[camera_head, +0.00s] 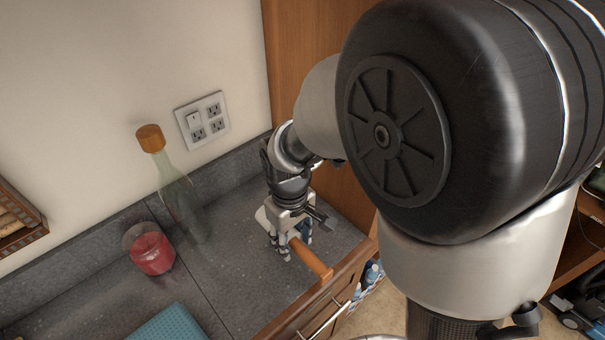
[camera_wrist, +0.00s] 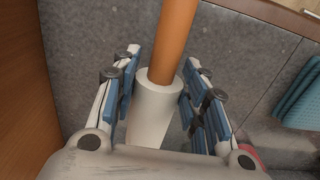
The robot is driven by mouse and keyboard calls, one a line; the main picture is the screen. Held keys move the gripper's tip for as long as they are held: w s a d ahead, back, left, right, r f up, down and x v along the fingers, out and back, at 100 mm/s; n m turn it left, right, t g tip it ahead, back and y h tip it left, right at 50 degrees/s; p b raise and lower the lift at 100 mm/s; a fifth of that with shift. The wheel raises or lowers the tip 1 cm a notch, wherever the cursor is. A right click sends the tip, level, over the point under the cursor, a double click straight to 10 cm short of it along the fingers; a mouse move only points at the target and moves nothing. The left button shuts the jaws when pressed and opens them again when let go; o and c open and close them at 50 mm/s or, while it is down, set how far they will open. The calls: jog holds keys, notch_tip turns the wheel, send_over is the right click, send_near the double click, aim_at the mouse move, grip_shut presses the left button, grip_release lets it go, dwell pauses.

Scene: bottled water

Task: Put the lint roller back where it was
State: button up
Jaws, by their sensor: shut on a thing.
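The lint roller has an orange-brown handle (camera_head: 312,258) and a white roll. In the head view it lies at the counter's right end, its handle pointing to the front edge. My gripper (camera_head: 290,240) is over the roller and shut on it. In the wrist view the handle (camera_wrist: 174,40) runs up the picture and the white roll (camera_wrist: 153,108) sits between the blue-padded fingers of my gripper (camera_wrist: 160,100). The roll's far end is hidden by my gripper. I cannot tell whether the roller touches the counter.
A tall clear bottle with an orange cap (camera_head: 151,138) and a glass of red contents (camera_head: 152,254) stand left on the grey counter (camera_head: 235,285). A blue-green mat or cloth (camera_head: 168,325) lies at the front. A wooden panel (camera_head: 290,60) rises behind my gripper.

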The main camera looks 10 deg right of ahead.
aim_at(293, 259)
jog(key=shift+s+f+b, duration=0.15)
jog(key=shift+f+b, duration=0.65)
jog(key=shift+f, duration=1.75)
jog(key=shift+f, duration=0.3)
jog(key=o, duration=1)
